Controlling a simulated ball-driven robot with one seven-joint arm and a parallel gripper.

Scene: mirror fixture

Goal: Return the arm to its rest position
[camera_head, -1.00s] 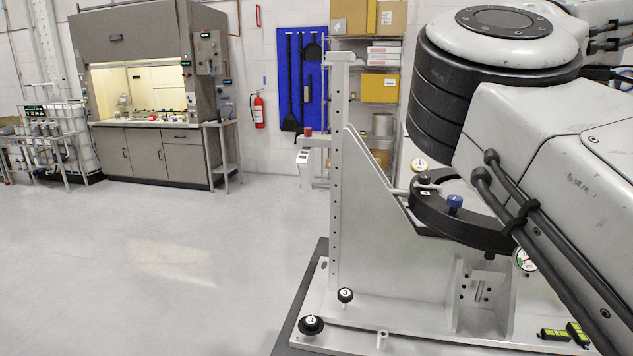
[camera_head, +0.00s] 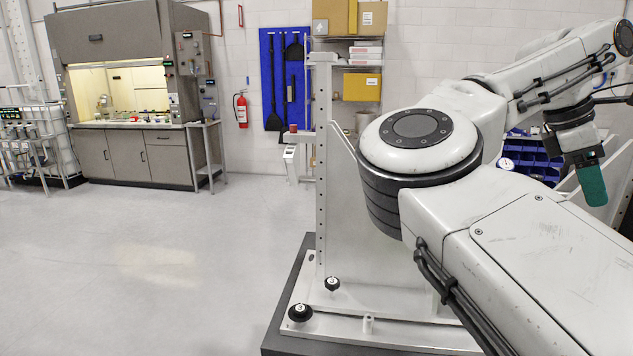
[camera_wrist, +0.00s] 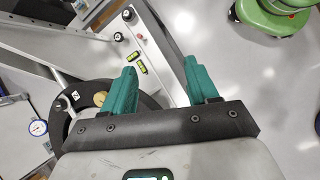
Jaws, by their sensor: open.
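My gripper (camera_wrist: 160,80) shows two teal fingers spread apart in the wrist view, with nothing held between them. In the head view its teal end (camera_head: 591,184) hangs downward at the right, at the end of my raised, bent arm. The white mirror fixture (camera_head: 338,228) stands on its base plate, largely hidden behind my arm in the head view. In the wrist view the fixture's black ring (camera_wrist: 72,122) is below and left of the fingers, partly covered by the gripper. I cannot tell the exact gap between them.
A dial gauge (camera_wrist: 38,127) is at the left of the wrist view. Black knobs (camera_head: 300,312) stand on the base plate's near corner. Blue bins (camera_head: 530,160) are behind my arm. A fume hood (camera_head: 130,100) stands at the back left. The floor (camera_head: 150,270) on the left is clear.

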